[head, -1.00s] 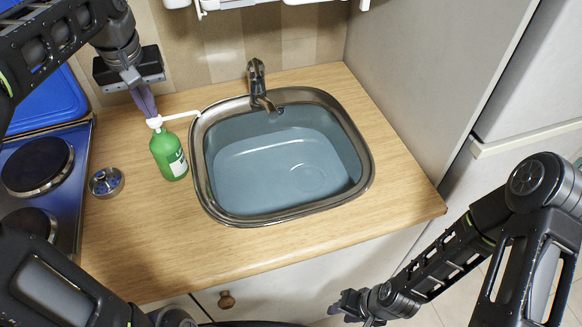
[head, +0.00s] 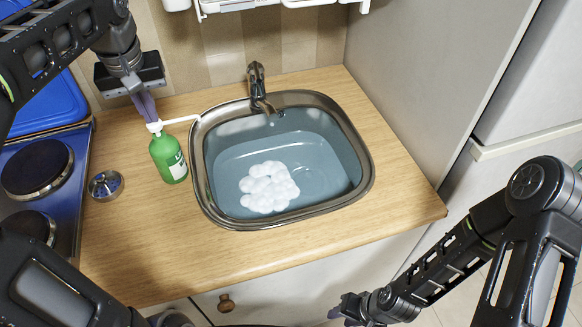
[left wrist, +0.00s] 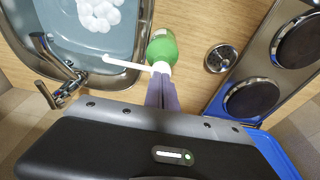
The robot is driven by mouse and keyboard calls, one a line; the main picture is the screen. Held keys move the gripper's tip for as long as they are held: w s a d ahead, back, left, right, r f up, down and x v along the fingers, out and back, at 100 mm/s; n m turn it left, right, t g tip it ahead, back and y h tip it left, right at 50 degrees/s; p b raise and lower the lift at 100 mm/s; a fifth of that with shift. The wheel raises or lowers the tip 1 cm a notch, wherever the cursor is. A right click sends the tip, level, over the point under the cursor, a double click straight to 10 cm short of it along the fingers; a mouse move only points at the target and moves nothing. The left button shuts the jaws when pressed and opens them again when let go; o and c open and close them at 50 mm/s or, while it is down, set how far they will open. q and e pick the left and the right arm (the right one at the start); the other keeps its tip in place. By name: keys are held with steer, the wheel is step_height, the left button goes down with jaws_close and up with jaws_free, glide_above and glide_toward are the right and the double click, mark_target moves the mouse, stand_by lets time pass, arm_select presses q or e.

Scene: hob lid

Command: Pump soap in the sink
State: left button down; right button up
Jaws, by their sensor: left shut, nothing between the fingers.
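A green soap bottle (head: 168,157) with a white pump and long spout stands upright on the counter, left of the sink (head: 199,180). Its spout points right over the sink's rim. White foam (head: 268,187) lies in the basin; it also shows in the left wrist view (left wrist: 98,14). My left gripper (head: 150,116) is shut and empty, its fingertips on top of the pump head. In the left wrist view the bottle (left wrist: 162,47) is just beyond the fingertips (left wrist: 161,78). My right gripper (head: 345,308) is low, in front of the cabinet; its fingers are too small to judge.
A chrome tap (head: 258,85) stands behind the basin. A round metal sink strainer (head: 105,185) lies left of the bottle, beside the hob (head: 62,215) with its raised blue lid (head: 48,103). A tall grey panel (head: 425,80) bounds the right. The front counter is clear.

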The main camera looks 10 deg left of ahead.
arm_select(q)
steer(key=shift+r+p, duration=0.45)
steer(key=shift+r, duration=0.35)
steer(key=shift+f, duration=0.15)
steer(key=shift+f+b, duration=1.1)
steer(key=shift+f, duration=0.15)
steer(key=shift+r, duration=0.1)
steer(key=shift+r+p, duration=1.2)
steer(key=shift+r, duration=0.1)
steer(key=shift+r, duration=0.1)
step_height(320, 180, up, 6)
steer(key=p, duration=0.5)
